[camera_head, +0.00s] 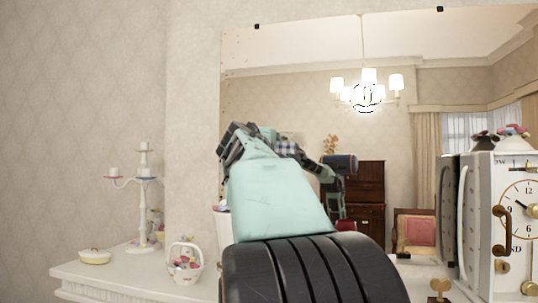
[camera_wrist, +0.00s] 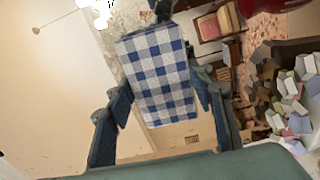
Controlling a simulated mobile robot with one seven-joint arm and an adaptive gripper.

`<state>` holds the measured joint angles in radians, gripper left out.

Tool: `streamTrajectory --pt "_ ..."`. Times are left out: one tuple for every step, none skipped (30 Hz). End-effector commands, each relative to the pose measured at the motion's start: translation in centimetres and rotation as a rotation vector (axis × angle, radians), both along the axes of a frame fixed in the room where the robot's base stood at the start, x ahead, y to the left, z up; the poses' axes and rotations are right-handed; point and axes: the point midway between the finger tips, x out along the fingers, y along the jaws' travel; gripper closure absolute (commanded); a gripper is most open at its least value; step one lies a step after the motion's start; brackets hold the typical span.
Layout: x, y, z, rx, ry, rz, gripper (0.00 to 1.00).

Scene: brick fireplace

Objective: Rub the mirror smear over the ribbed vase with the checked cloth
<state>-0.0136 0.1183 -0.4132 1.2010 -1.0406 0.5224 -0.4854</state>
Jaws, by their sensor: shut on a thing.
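The mirror (camera_head: 385,130) stands behind the mantel. A broken ring of dark marks (camera_head: 366,97) shows on it over the reflected chandelier; I cannot tell whether this is the smear. My gripper (camera_head: 242,142) is raised in front of the mirror's left part, left of those marks. In the wrist view my gripper (camera_wrist: 160,88) is shut on the blue-and-white checked cloth (camera_wrist: 158,75), which spans between its fingers. A checked patch (camera_head: 288,148) also shows in the head view, beside the mirrored arm. Contact with the glass cannot be told. I cannot make out the ribbed vase for certain; my arm hides part of the mantel.
A white candelabrum (camera_head: 145,195), a small yellow dish (camera_head: 95,256) and a white basket (camera_head: 185,262) stand on the mantel (camera_head: 130,282) at left. A pale clock (camera_head: 510,230) stands close at right.

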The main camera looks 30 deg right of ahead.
Motion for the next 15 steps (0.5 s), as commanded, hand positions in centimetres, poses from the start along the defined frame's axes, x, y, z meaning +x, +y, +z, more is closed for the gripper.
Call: streamTrajectory --pt "-0.3 -0.3 0.0 0.001 -0.001 -0.002 0.71" --pt "-0.5 -0.4 0.1 0.001 -0.001 -0.003 0.71" --pt "-0.7 -0.7 0.0 0.001 -0.001 -0.003 0.71" --pt "-0.9 -0.9 0.0 0.001 -0.001 -0.003 0.71" --pt "-1.1 -1.1 0.0 0.001 -0.001 -0.003 0.71" --pt "-1.3 -1.3 0.0 0.001 -0.001 -0.003 0.71" --pt "-1.5 -1.5 0.0 0.001 -0.001 -0.003 0.71" --pt "-1.7 -1.7 0.1 0.001 -0.001 -0.003 0.71" --pt "-1.9 -2.0 0.1 0.001 -0.001 -0.003 0.71" --pt "-2.1 -2.2 0.1 0.001 -0.001 -0.003 0.71" --pt "-2.3 -2.4 0.1 0.001 -0.001 -0.003 0.71" --pt "-2.5 -2.6 0.1 0.001 -0.001 -0.003 0.71" --pt "-2.6 -2.7 0.1 0.001 -0.001 -0.003 0.71" --pt "-2.7 -2.7 0.1 0.001 -0.001 -0.003 0.71" --pt "-2.7 -2.8 0.0 0.001 -0.001 -0.002 0.71"
